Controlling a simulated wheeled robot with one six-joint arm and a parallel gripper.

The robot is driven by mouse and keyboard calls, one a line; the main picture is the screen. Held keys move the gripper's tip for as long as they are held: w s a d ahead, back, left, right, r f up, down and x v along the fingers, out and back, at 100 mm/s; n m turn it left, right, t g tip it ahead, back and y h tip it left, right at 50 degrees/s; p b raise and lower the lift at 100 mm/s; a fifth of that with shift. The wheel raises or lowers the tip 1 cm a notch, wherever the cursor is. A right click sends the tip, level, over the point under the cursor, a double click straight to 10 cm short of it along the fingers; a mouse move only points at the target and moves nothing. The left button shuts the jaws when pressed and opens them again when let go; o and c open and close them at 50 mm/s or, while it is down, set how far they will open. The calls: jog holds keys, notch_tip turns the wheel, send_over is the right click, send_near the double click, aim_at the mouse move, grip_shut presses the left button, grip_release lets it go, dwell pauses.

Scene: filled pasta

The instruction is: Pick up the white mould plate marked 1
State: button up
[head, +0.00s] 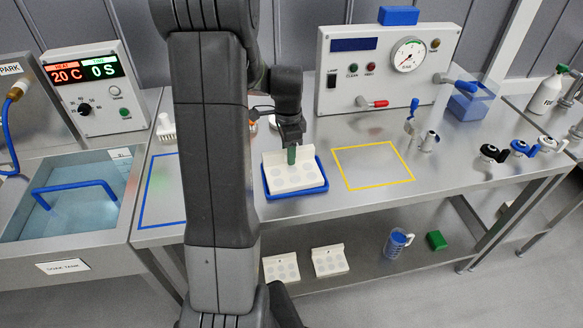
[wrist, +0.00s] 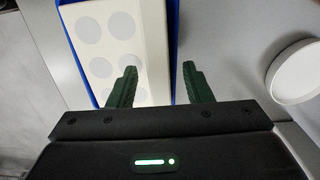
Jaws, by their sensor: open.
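A white mould plate (head: 284,184) with grey round spots sits in a shallow blue tray (head: 297,194) on the steel bench; no number on it is legible. In the wrist view the plate (wrist: 121,55) is at upper left, beside the tray's blue rim (wrist: 173,30). My gripper (head: 291,156) is over the plate's far side, fingers pointing down. In the wrist view its green fingers (wrist: 160,72) are apart with nothing held: the left overlaps the plate, the right appears outside the rim. I cannot tell whether they touch the plate.
Two similar white plates (head: 281,267) (head: 330,261) lie on the lower shelf with a blue jug (head: 397,243) and green block (head: 436,240). A yellow outlined area (head: 374,166) right of the tray is empty. A water tank (head: 75,195) is left; a gauge panel (head: 385,66) stands behind.

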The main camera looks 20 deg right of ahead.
jog(key=shift+f, duration=0.6)
grip_shut()
